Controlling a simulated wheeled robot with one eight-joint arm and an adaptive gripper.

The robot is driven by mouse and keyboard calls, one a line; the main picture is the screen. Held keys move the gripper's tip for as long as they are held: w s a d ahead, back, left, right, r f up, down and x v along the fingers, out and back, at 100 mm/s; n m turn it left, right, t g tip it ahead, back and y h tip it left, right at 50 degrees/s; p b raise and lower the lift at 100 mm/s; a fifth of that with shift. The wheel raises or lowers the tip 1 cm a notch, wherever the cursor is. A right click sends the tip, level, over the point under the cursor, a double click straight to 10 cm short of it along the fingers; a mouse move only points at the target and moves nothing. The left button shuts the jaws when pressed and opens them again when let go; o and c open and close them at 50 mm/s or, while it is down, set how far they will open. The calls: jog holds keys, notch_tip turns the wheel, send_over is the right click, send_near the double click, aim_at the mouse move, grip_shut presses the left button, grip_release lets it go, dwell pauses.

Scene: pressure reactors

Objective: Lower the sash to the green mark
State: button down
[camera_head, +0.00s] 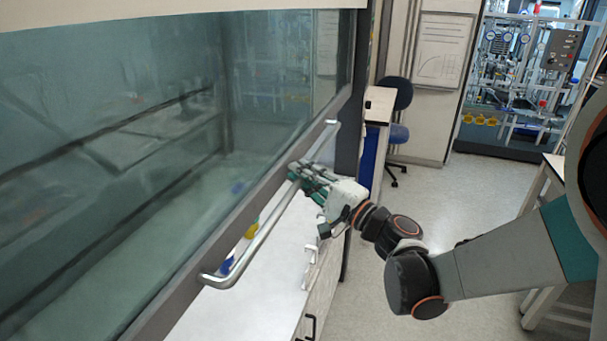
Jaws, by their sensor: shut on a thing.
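The fume hood sash (120,130) is a large glass pane in a dark grey frame, filling the left half of the head view. Its bottom frame edge is a little above the white work surface, leaving a gap. A long silver bar handle (258,240) runs along the lower frame. My gripper (304,175) is shut on this handle, towards its far end. My arm reaches in from the right. I cannot make out a green mark on the hood frame in this view.
The white worktop (235,308) lies below the sash, with small blue and yellow items (250,230) partly seen behind the handle. A blue chair (397,120) stands at the back. A reactor rig (520,75) is at the back right. The floor (460,200) between is clear.

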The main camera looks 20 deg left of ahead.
jog(key=c, duration=1.6)
grip_release()
jog(key=shift+o, duration=0.2)
jog(key=v, duration=1.2)
jog(key=shift+s+f, duration=0.1)
jog(key=shift+f, duration=0.05)
jog(key=s+d+f+n+h+b, duration=0.2)
jog(key=s+d+f+h, duration=0.3)
jog(key=d, duration=0.3)
jog(key=s+d+f+n+g+h+b, duration=0.1)
jog(key=s+d+f+h+b, duration=0.3)
jog(key=d, duration=0.5)
jog(key=s+d+f+n+h+b, duration=0.3)
jog(key=s+d+f+h, duration=0.2)
jog(key=s+d+h, duration=0.3)
jog(key=shift+s+d+f+g+h, duration=0.3)
jog(key=shift+d+f+g+h, duration=0.1)
jog(key=shift+d, duration=0.25)
